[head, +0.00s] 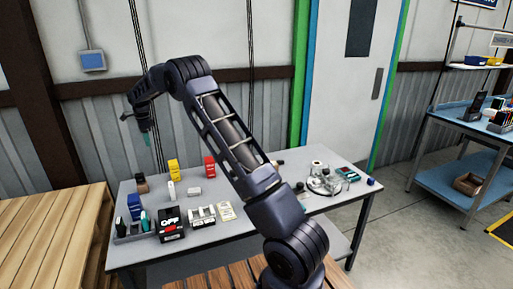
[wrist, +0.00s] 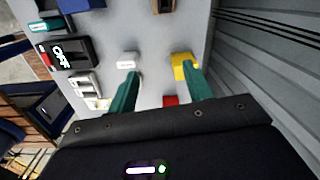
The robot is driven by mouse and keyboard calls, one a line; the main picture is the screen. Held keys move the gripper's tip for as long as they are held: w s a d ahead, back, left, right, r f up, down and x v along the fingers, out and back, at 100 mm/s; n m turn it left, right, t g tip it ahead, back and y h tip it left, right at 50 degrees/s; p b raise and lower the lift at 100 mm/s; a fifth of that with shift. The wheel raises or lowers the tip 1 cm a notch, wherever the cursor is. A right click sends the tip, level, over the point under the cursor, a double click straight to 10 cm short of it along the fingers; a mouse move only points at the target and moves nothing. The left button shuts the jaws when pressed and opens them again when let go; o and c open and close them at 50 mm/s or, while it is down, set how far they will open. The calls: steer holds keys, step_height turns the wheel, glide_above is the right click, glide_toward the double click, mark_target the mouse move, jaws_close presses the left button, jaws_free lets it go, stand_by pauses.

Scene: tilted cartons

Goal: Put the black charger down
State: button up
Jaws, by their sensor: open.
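My gripper (head: 146,138) is raised above the back left of the grey table (head: 235,235). In the wrist view its two green fingers stand apart, and the gap between them (wrist: 161,72) is empty, with bare table below. I cannot make out a black charger with certainty. A small dark and brown item (head: 142,184) stands at the table's back left; a similar dark item shows at the top of the wrist view (wrist: 163,5). A black box marked OFF (head: 171,220) stands nearer the front; it also shows in the wrist view (wrist: 72,52).
A yellow item (head: 174,169), a red item (head: 209,165) and white blocks (head: 194,192) stand around the table's left half. A grey holder (head: 133,232) stands at the front left corner. Bare table shows between the items.

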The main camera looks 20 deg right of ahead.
steer(key=s+d+r+n+t, duration=0.1)
steer(key=s+d+r+n, duration=0.1)
steer(key=s+d+r, duration=0.4)
steer(key=s+d+r+n, duration=0.2)
steer(key=s+d+r, duration=0.2)
steer(key=d+r, duration=0.4)
steer(key=s+d+r+n+t, duration=0.1)
steer(key=s+d+r+n, duration=0.1)
steer(key=s+d+r, duration=0.4)
steer(key=s+d+r+n, duration=0.15)
steer(key=s+d, duration=0.25)
steer(key=s, duration=0.4)
steer(key=s+d+n+t, duration=0.1)
steer(key=s+d+n, duration=0.5)
steer(key=s, duration=1)
steer(key=s+d+f+n, duration=0.1)
steer(key=s+d+f, duration=0.2)
steer(key=s, duration=0.5)
steer(key=s+d+f+n+t, duration=0.1)
steer(key=s+d+f, duration=0.2)
steer(key=s, duration=0.5)
steer(key=shift+s+d+f, duration=0.15)
steer(key=shift+s+f, duration=0.15)
steer(key=shift+s, duration=0.1)
steer(key=shift+n, duration=0.25)
